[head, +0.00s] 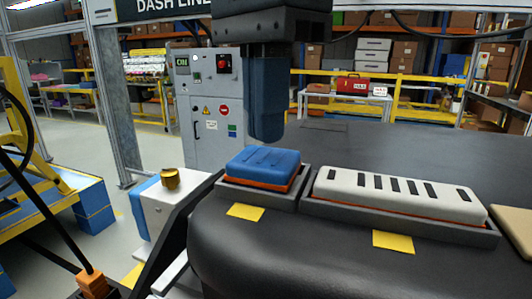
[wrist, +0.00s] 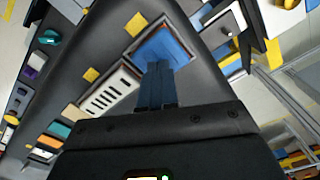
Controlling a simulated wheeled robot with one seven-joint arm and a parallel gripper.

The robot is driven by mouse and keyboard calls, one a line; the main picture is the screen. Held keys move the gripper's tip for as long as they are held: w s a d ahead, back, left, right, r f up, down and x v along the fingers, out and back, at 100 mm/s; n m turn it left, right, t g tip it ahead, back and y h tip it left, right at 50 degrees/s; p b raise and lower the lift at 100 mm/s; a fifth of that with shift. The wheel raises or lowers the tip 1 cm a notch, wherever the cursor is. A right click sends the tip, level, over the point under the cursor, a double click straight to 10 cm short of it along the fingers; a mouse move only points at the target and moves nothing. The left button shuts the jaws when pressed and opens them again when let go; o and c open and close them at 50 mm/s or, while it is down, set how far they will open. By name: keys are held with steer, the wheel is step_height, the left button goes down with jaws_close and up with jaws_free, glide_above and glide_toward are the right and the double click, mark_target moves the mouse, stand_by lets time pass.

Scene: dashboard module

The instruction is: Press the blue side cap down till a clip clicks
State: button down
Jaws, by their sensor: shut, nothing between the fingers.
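The blue side cap (head: 262,163) sits in a dark square frame on the dashboard module, with an orange edge showing beneath it. It also shows in the wrist view (wrist: 177,52), partly hidden by the fingers. My gripper (head: 266,138) is shut and empty, its blue fingers pointing down. In the head view the fingertips end just above the cap's back edge, with a small gap in the picture. In the wrist view the fingertips (wrist: 158,68) overlap the cap's near edge. I cannot tell the exact height between them. No clip is visible.
A white slotted vent cover (head: 396,196) sits in its own dark frame right of the cap. Yellow labels (head: 245,212) lie on the dashboard (head: 300,255) in front. A tan pad (head: 516,228) is at the far right. The dark surface behind the frames looks clear.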

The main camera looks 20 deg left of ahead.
steer(key=shift+f+b, duration=0.45)
steer(key=shift+f, duration=0.8)
stand_by(2.7)
step_height(320, 180, up, 8)
steer(key=p, duration=0.6)
stand_by(0.4)
stand_by(0.5)
